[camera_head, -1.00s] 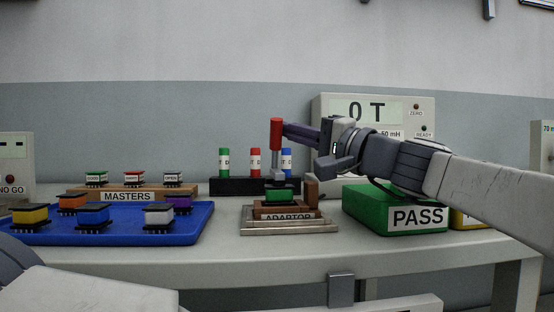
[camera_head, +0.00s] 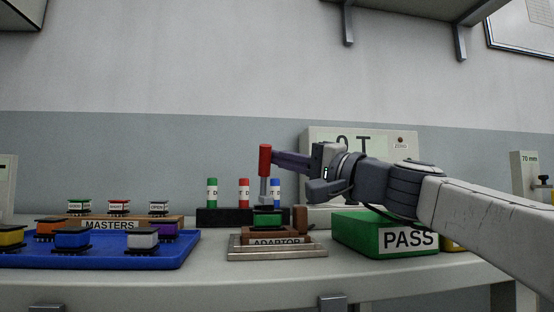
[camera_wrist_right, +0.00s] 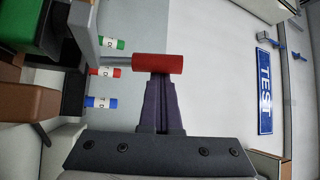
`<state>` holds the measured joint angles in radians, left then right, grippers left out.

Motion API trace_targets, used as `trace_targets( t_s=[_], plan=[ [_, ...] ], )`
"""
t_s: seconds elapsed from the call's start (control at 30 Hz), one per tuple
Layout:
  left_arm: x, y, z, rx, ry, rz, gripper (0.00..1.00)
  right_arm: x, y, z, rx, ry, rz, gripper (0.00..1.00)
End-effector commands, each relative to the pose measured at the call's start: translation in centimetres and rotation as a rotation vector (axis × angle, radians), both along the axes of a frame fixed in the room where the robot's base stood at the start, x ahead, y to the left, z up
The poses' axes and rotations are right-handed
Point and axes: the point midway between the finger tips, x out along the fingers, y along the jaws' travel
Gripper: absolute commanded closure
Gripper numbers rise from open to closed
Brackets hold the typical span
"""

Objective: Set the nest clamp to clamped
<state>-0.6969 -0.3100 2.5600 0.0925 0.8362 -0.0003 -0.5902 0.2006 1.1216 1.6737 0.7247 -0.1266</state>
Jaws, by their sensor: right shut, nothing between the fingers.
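The nest clamp shows as a red handle (camera_head: 265,160) standing upright on a grey stem above the adaptor nest (camera_head: 240,251). A green-topped part (camera_head: 268,219) sits in the nest under the stem. My right gripper (camera_head: 280,158) is shut and empty, its fingertips against or very close to the right side of the red handle. In the right wrist view the red handle (camera_wrist_right: 157,65) lies across the tips of the shut fingers (camera_wrist_right: 159,82); exact contact is hard to tell. My left gripper is not in view.
A blue tray (camera_head: 130,262) of coloured connectors and the MASTERS block (camera_head: 150,222) stand left. A black rack (camera_head: 215,216) with green, red and blue cylinders is behind the nest. The green PASS bin (camera_head: 360,232) is right, below my arm. A meter (camera_head: 320,140) stands behind.

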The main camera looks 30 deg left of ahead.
Motion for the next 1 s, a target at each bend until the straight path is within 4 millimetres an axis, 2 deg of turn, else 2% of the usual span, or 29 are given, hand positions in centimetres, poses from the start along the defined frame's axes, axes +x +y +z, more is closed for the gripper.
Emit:
trace_targets(
  t_s=[0.13, 0.37, 0.4, 0.47, 0.7, 0.8, 1.0],
  plan=[
    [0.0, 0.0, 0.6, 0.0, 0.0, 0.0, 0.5, 0.1, 0.4, 0.5, -0.001, -0.003, 0.011, 1.0],
    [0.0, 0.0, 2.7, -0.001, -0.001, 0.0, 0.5, 2.5, 1.0, 1.9, -0.001, 0.0, -0.004, 1.0],
    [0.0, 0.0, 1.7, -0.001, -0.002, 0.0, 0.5, 2.1, -0.2, 1.0, 0.0, 0.0, -0.006, 1.0],
    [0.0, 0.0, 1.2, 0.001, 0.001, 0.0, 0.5, 1.9, -1.6, 0.6, 0.001, -0.001, -0.009, 1.0],
    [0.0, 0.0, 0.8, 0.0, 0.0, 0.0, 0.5, 1.1, -6.5, -0.7, 0.0, 0.001, -0.02, 1.0],
    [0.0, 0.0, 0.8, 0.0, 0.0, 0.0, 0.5, 0.8, -7.8, -1.1, 0.0, 0.0, -0.019, 1.0],
    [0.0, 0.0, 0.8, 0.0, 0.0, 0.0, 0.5, 0.5, -8.8, -1.5, 0.001, 0.001, -0.016, 1.0]
  ],
)
